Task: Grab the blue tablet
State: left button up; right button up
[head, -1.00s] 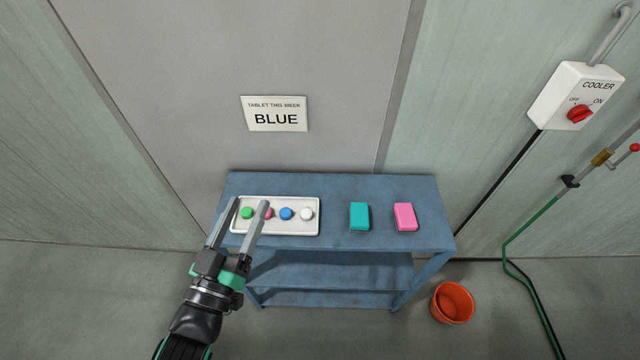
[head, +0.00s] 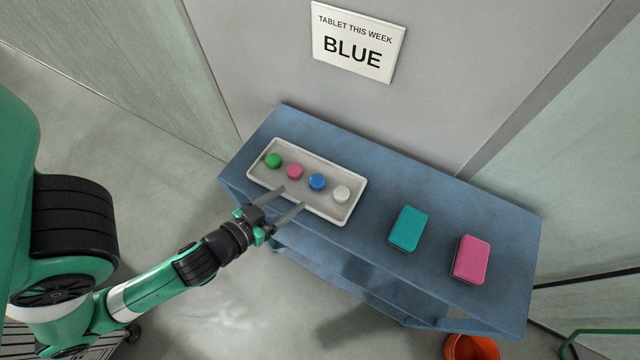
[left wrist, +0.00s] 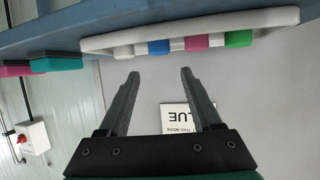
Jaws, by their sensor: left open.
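The blue tablet (head: 317,181) lies in the white tray (head: 262,179) on the blue table, between the pink tablet (head: 294,171) and the white tablet (head: 341,194). The green tablet (head: 273,160) is at the tray's left end. My left gripper (head: 291,198) is open and empty, its fingertips at the tray's front edge, near the blue tablet. In the left wrist view the blue tablet (left wrist: 159,47) shows beyond the open fingers of the gripper (left wrist: 160,75), apart from them. My right gripper is not in view.
A teal block (head: 408,229) and a pink block (head: 470,260) stand on the table (head: 375,190) right of the tray. A sign (head: 358,42) on the wall reads "TABLET THIS WEEK BLUE". An orange bucket (head: 472,348) is on the floor at the lower right.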

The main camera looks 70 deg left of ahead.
aim_at(316, 180)
pick_arm(q)
jog(key=shift+w+a, duration=0.1)
jog(key=shift+w, duration=0.1)
jog(key=shift+w+a, duration=0.1)
jog(key=shift+w, duration=0.05)
jog(key=x, duration=0.5)
jog(key=shift+w+a+f, duration=0.15)
jog(key=shift+w, duration=0.15)
jog(key=shift+b+x, duration=0.45)
jog(key=shift+x, duration=2.3)
jog(key=shift+s+f, duration=0.15)
grip_shut()
